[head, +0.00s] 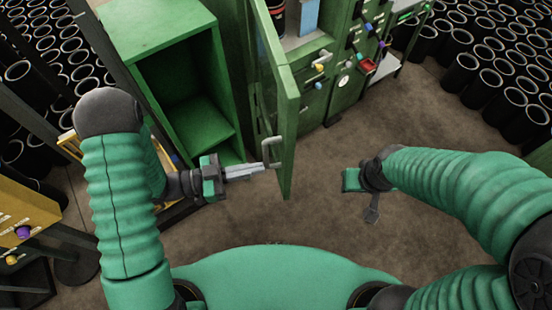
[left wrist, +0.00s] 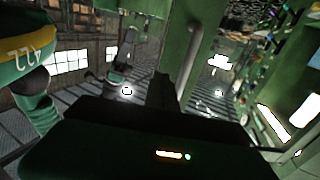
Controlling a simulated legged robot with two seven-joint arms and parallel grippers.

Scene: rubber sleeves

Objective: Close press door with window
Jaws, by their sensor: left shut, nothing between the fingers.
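The press door (head: 287,130) is a green panel standing open, swung out from the green press (head: 315,92) and seen almost edge-on in the head view. A grey bar handle (head: 269,150) is on its left face near the free edge. My left gripper (head: 262,168) is shut and empty, with its fingertips at the handle; I cannot tell if they touch it. In the left wrist view, the dark fingers (left wrist: 160,92) point toward a green upright panel (left wrist: 203,55). My right gripper (head: 372,205) hangs right of the door, apart from it, its jaws unclear.
An open green cabinet (head: 165,35) with shelves stands left of the door. Black rubber sleeves (head: 480,85) stand in rows at the back right, with more at the back left (head: 50,40). A yellow panel (head: 22,212) is at left. Brown floor (head: 325,160) between door and right arm is clear.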

